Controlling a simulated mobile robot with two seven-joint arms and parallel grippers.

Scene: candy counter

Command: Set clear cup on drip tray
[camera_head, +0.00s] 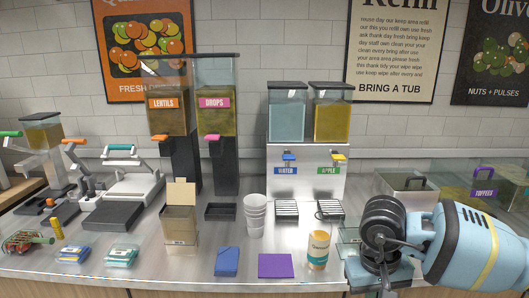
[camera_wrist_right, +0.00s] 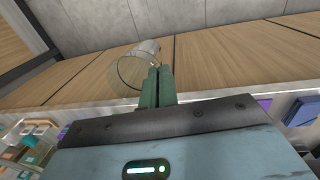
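In the right wrist view, a clear cup (camera_wrist_right: 128,70) lies tilted at the tips of my right gripper (camera_wrist_right: 156,82). The two green fingers are close together, and the cup's wall meets them at its right side, so they appear shut on it. In the head view my right arm reaches in from the right over the counter's front edge; its fingers and the cup are hidden there. Two dark slatted drip trays, the left one (camera_head: 287,209) and the right one (camera_head: 329,210), sit below the water and apple taps. My left gripper is not in view.
A stack of pale cups (camera_head: 255,215) stands left of the drip trays. A small bottle (camera_head: 318,250), a purple mat (camera_head: 276,265), a blue packet (camera_head: 227,261) and a cardboard box (camera_head: 180,222) line the front. A lidded steel container (camera_head: 408,186) stands behind my right arm.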

